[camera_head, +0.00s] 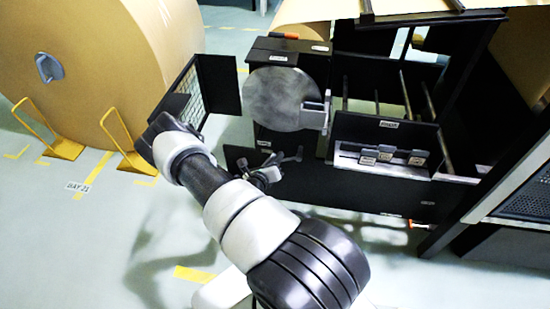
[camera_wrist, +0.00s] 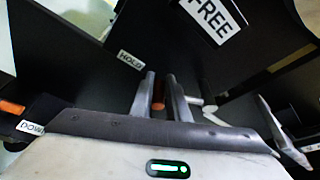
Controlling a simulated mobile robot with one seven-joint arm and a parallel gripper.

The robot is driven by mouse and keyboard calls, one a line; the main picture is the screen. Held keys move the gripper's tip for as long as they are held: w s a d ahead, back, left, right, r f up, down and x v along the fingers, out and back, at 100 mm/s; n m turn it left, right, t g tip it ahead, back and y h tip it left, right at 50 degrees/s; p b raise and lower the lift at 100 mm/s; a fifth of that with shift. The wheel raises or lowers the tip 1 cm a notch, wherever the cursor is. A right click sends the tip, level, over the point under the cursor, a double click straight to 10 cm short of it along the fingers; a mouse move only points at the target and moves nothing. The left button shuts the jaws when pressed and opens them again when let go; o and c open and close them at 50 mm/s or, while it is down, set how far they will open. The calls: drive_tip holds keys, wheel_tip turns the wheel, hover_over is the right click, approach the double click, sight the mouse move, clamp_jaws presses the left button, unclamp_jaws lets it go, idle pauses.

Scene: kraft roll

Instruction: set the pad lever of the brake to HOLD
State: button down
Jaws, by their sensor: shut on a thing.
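The brake shows in the head view as a black housing with a grey round disc (camera_head: 285,98) and a grey block at the disc's right edge. My gripper (camera_head: 280,165) is low in front of it, below the disc. In the wrist view my gripper (camera_wrist: 160,95) is shut on a narrow part with an orange bit, which I take as the pad lever (camera_wrist: 158,91); the fingers hide most of it. The HOLD label (camera_wrist: 131,60) lies left of the fingers, and the FREE label (camera_wrist: 218,19) lies above right.
A mesh guard panel (camera_head: 217,85) stands open left of the disc. A large kraft roll (camera_head: 105,65) sits further left with yellow chocks (camera_head: 60,145). A panel with several small levers (camera_head: 385,155) is at right. An orange handle (camera_wrist: 12,107) and a DOWN label (camera_wrist: 30,127) show at left.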

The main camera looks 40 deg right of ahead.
drive_tip(key=shift+s+d+f+g, duration=0.25)
drive_tip(key=shift+s+f+g, duration=0.15)
drive_tip(key=shift+s+f, duration=0.65)
drive_tip(key=c, duration=1.7)
unclamp_jaws()
drive_tip(key=shift+w+f, duration=0.1)
drive_tip(key=shift+t, duration=0.4)
drive_tip(key=p+v, duration=0.1)
drive_tip(key=v, duration=0.4)
drive_tip(key=w+r+p+v, duration=0.1)
drive_tip(key=p+v, duration=0.1)
drive_tip(key=v, duration=0.4)
drive_tip(key=w+p+v, duration=0.1)
drive_tip(key=v, duration=0.5)
drive_tip(key=shift+w+a+r, duration=0.1)
drive_tip(key=shift+a+r, duration=0.25)
drive_tip(key=shift+a, duration=0.1)
